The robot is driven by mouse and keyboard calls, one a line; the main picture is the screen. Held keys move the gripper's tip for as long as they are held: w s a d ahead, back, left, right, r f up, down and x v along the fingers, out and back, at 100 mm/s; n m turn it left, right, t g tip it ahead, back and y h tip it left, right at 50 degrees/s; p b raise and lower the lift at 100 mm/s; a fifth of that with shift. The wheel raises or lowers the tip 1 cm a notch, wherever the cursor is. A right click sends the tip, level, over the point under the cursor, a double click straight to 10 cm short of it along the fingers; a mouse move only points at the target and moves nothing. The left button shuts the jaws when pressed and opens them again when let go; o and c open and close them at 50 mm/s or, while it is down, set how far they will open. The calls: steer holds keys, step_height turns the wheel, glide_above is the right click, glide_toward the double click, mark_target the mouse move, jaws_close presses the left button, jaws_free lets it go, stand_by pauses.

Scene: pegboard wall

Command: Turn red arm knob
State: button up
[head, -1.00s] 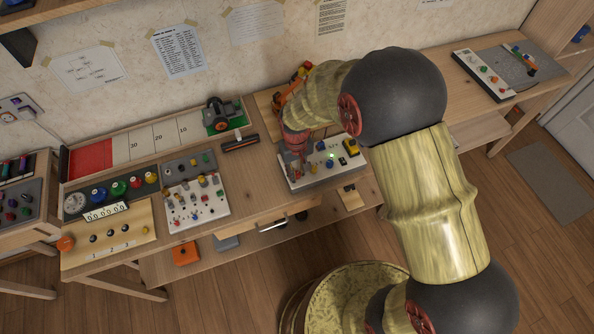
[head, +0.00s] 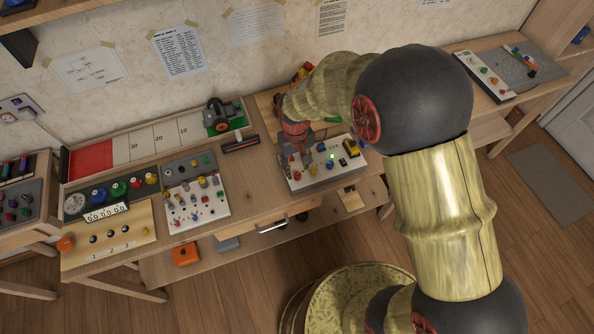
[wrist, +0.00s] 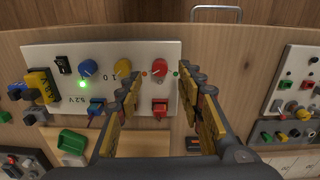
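The red knob (wrist: 160,68) is on a white control panel (wrist: 45,55), in a row with a yellow knob (wrist: 122,67) and a blue knob (wrist: 88,68). It carries a pale pointer mark. A small red dot and a small green dot flank it. My gripper (wrist: 159,78) is open, with one finger on each side of the red knob in the wrist view. I see no clear contact with it. In the head view my gripper (head: 306,163) is over the left part of the panel (head: 325,176) and partly hides it.
A red switch (wrist: 160,106) and a blue switch (wrist: 96,107) sit beside the knobs. A green light (wrist: 82,84) is lit. A yellow block-shaped part (wrist: 41,86) is farther left. Another panel of controls (head: 205,205) stands left on the bench in the head view.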

mark_target(296, 175)
step_height(296, 175, up, 8)
steer(key=shift+f, duration=0.15)
stand_by(0.3)
